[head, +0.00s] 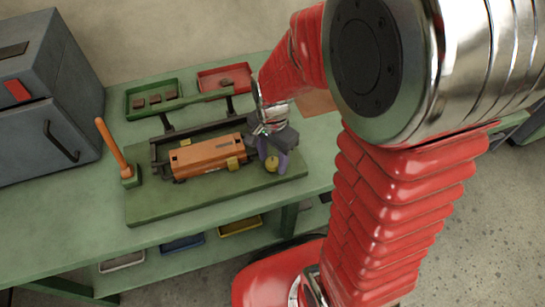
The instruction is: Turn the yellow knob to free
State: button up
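The yellow knob (271,164) sits on the machine's green base plate (160,208), at the right end of an orange block (208,154). My gripper (273,157) is above and around the knob, with its purple fingers apart and one to each side of it. Whether the fingers touch the knob cannot be told at this size. The knob's lower part and any marks by it are too small to read.
A lever with an orange handle (112,147) stands at the machine's left. Behind are a green tray (153,97) and a red tray (224,79). A grey cabinet (45,95) stands at the left. The green table (60,220) is clear at front left.

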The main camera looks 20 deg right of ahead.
jog(key=c, duration=0.9)
jog(key=shift+n, duration=0.3)
jog(key=n, duration=0.5)
jog(key=shift+n, duration=0.4)
jog(key=n, duration=0.5)
jog(key=shift+w+n, duration=0.1)
jog(key=shift+n, duration=0.3)
jog(key=o, duration=1)
jog(key=shift+r, duration=0.15)
